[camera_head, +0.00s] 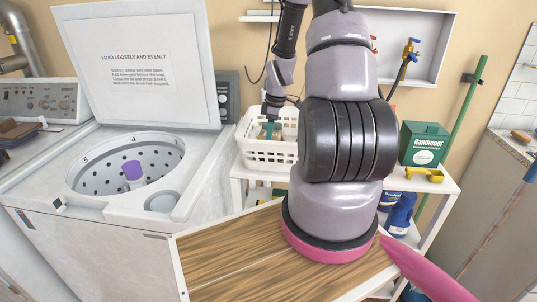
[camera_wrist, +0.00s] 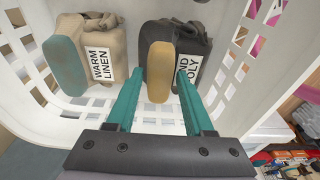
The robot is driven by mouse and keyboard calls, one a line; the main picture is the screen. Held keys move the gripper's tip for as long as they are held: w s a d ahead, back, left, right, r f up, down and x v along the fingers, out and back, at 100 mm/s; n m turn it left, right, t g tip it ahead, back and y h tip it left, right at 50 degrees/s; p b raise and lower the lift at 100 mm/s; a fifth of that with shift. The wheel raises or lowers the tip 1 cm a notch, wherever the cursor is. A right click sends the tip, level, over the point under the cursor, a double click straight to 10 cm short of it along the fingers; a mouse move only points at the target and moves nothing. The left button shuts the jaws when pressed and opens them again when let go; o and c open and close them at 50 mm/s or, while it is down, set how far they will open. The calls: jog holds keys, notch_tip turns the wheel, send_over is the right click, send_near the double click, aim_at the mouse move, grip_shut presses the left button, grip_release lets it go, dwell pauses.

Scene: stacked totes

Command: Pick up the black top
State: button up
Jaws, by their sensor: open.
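The black top looks like a dark folded bundle (camera_wrist: 198,42) in the wrist view, with a white label partly reading "ND POLY". It lies in the white laundry basket (camera_head: 262,151). A tan rounded block (camera_wrist: 159,72) covers part of its left side. My gripper (camera_wrist: 160,82) is open, its two teal fingers spread on either side of the tan block, with the right finger overlapping the label in the picture. I cannot tell whether the fingers touch anything. In the head view my gripper (camera_head: 268,130) reaches down into the basket, and the top cannot be made out.
A beige bundle (camera_wrist: 100,45) labelled "WARM LINEN" and a teal rounded block (camera_wrist: 64,66) lie left of my gripper. Basket walls surround them closely. The basket stands on a white shelf unit (camera_head: 448,184), beside an open washer (camera_head: 100,215). A green box (camera_head: 424,144) stands farther right.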

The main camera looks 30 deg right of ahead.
grip_shut()
dwell(1.4)
